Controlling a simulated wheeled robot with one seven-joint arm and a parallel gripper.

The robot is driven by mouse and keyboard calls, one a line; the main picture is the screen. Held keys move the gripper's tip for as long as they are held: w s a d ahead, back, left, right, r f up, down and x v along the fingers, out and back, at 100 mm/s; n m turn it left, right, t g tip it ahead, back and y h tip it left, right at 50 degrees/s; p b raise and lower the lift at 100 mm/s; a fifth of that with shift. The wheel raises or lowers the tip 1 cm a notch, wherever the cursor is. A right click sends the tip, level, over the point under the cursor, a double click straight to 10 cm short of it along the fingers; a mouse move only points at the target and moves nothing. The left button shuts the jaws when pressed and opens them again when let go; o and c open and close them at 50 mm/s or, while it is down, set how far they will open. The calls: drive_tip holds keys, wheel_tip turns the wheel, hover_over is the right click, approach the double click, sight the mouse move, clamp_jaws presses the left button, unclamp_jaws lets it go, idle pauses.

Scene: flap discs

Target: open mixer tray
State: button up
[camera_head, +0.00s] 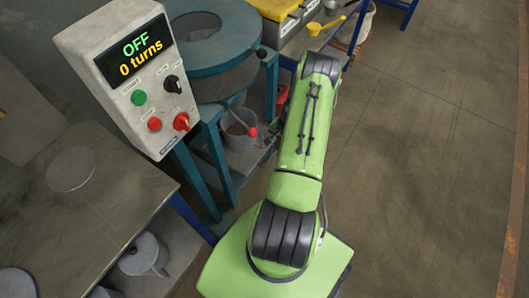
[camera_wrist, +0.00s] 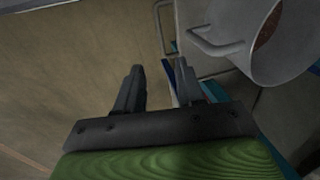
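The mixer (camera_head: 232,75) is a round teal machine with a grey drum on teal legs, at the upper middle of the head view. A rod with a red knob (camera_head: 253,132) sticks out below the drum, over a grey bucket (camera_head: 238,148). I cannot tell whether the tray is open or shut. In the wrist view, my gripper (camera_wrist: 160,78) has its two dark fingers apart with nothing between them. A grey vessel with a handle (camera_wrist: 285,45) shows to their upper right. In the head view my gripper is largely hidden by my green arm, near the bucket.
A control box (camera_head: 140,70) in front of the mixer reads OFF, 0 turns. A metal table (camera_head: 90,195) stands at the lower left, with pots beneath. A blue-framed bench (camera_head: 345,30) with yellow-topped boxes is behind. Floor at right is clear.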

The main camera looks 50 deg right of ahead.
sight(270, 159)
drive_tip(key=w+f+b, duration=0.1)
drive_tip(key=f+b, duration=0.1)
drive_tip(key=f, duration=0.3)
drive_tip(key=w+f+b, duration=0.1)
drive_tip(key=f, duration=0.4)
drive_tip(key=w+f+b, duration=0.1)
drive_tip(key=f+b, duration=0.1)
drive_tip(key=f, duration=0.2)
drive_tip(key=shift+a+f+b, duration=0.2)
drive_tip(key=shift+f+b, duration=0.1)
drive_tip(key=shift+f, duration=0.1)
drive_tip(key=shift+s, duration=0.1)
drive_tip(key=shift+c, duration=0.2)
clamp_jaws()
